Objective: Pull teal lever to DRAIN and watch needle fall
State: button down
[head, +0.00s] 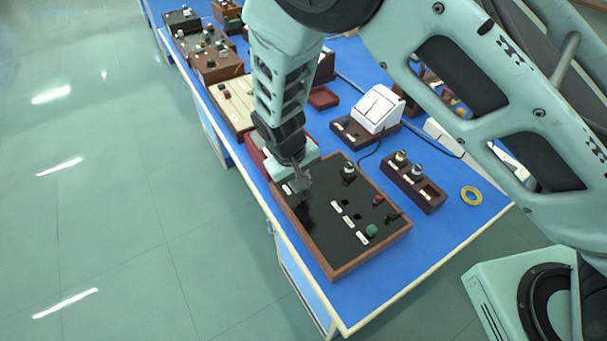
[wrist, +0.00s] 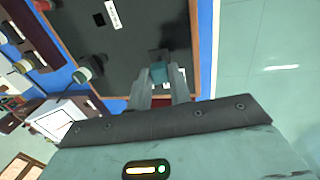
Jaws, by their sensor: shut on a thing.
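The teal lever (wrist: 158,70) stands on the black panel, between my fingertips in the wrist view. My gripper (wrist: 160,84) is shut on it. In the head view my gripper (head: 301,184) reaches down to the left far part of the black panel (head: 318,222), which has a wooden frame. There the fingers hide most of the lever. White labels lie on the panel, too small to read. A white box (head: 376,108) with a slanted face stands behind the panel; I cannot make out a needle on it.
The panel also bears a green knob (head: 371,230), a red knob (head: 378,199) and a silver-topped knob (head: 348,172). More instruments line the blue bench behind.

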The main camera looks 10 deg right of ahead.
jog(key=shift+s+a+f+t+h, duration=0.25)
jog(key=shift+a+h, duration=0.25)
jog(key=shift+h, duration=0.3)
jog(key=shift+s+a+f+t+h, duration=0.1)
jog(key=shift+a+t+h, duration=0.35)
jog(key=shift+h, duration=0.35)
jog(key=shift+a, duration=0.1)
jog(key=c, duration=1.3)
grip_release()
jog(key=b+v, duration=0.4)
jog(key=v, duration=1.3)
jog(key=shift+r, duration=0.25)
